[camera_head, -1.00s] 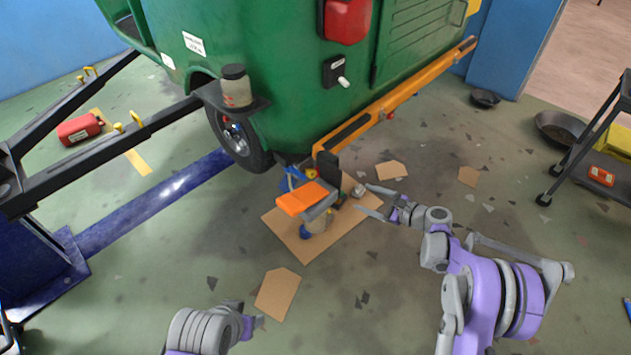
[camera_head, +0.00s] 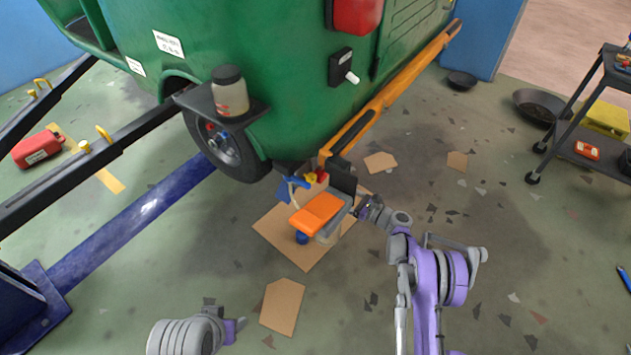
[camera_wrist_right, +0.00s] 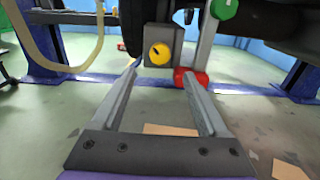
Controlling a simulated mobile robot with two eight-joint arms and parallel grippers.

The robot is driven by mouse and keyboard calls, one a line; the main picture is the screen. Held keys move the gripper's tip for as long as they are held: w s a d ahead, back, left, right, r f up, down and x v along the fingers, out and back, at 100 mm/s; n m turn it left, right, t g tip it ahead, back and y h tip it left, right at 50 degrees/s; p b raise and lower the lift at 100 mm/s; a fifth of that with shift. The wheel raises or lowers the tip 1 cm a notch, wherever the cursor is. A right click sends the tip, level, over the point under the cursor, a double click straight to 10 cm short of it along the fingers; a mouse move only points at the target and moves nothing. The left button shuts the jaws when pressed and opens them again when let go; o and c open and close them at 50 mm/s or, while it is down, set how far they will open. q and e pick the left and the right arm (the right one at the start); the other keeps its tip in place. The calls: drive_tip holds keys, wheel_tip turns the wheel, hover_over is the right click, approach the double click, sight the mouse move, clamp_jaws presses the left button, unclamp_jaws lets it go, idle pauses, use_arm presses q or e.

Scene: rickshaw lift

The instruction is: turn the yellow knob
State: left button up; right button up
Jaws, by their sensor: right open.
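The yellow knob (camera_wrist_right: 160,54) is round with a dark mark and sits on the front of a grey box (camera_wrist_right: 175,37) in the right wrist view. My right gripper (camera_wrist_right: 161,74) is open and empty, its two fingers pointing toward the knob, which shows between and just above the tips. I cannot tell whether they touch it. In the head view my right gripper (camera_head: 358,206) is beside the orange-topped unit (camera_head: 317,212) under the green vehicle. A small yellow spot (camera_head: 311,177) there may be the knob. My left gripper (camera_head: 236,326) is low in the head view, away from the unit; its jaws are unclear.
A red round part (camera_wrist_right: 188,77) on a grey post is close right of the knob, with a green part (camera_wrist_right: 224,8) above. The vehicle's orange bar (camera_head: 395,90) and wheel (camera_head: 230,150) are near the unit. Cardboard (camera_head: 283,306) lies on the open floor.

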sight(314, 180)
drive_tip(key=x, duration=0.8)
drive_tip(key=shift+w+a, duration=0.2)
drive_tip(key=shift+a, duration=0.05)
